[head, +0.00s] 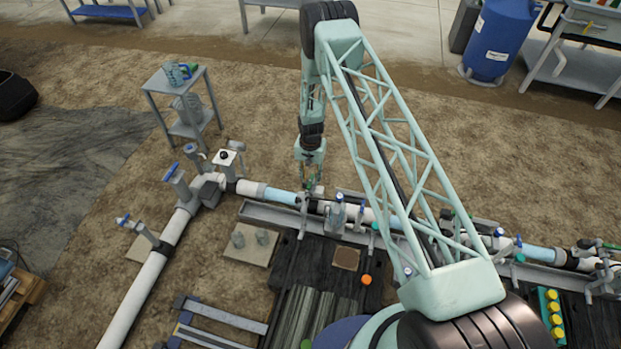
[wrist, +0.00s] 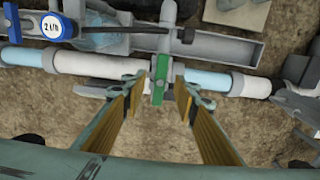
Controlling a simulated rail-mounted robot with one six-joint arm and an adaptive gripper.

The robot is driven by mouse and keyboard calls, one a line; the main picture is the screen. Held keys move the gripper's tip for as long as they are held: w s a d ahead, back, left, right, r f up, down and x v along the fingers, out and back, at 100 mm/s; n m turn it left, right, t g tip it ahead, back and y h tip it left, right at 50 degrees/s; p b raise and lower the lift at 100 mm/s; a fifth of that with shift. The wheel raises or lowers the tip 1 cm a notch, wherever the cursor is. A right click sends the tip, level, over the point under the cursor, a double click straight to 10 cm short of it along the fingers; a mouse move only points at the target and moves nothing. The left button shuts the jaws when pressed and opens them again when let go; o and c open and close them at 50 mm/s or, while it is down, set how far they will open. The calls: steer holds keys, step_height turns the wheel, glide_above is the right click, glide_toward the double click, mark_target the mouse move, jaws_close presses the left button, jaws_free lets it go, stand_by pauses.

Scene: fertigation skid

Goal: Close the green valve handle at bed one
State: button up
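The green valve handle (wrist: 160,72) is in the upper middle of the wrist view, on a grey valve body in the pipe line. Its long side lies crosswise to the pipe (wrist: 95,64). My gripper (wrist: 161,88) is open, with one finger to the left of the handle and one to the right. Gaps show between the fingers and the handle, so nothing is gripped. In the head view my gripper (head: 313,184) points down over the pipe run; the handle there is too small and covered to make out.
Blue-handled valves (head: 122,220) stand on the left pipe. A grey trough (head: 270,215) runs along the pipe. Open soil lies behind it.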

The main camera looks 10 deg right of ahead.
mark_target(310, 181)
steer(key=shift+f+b, duration=1)
steer(key=shift+f, duration=0.65)
steer(key=c, duration=0.9)
steer(key=shift+m+b, duration=0.4)
steer(key=shift+m, duration=6.7)
steer(key=shift+o, duration=0.2)
steer(key=shift+m, duration=2.6)
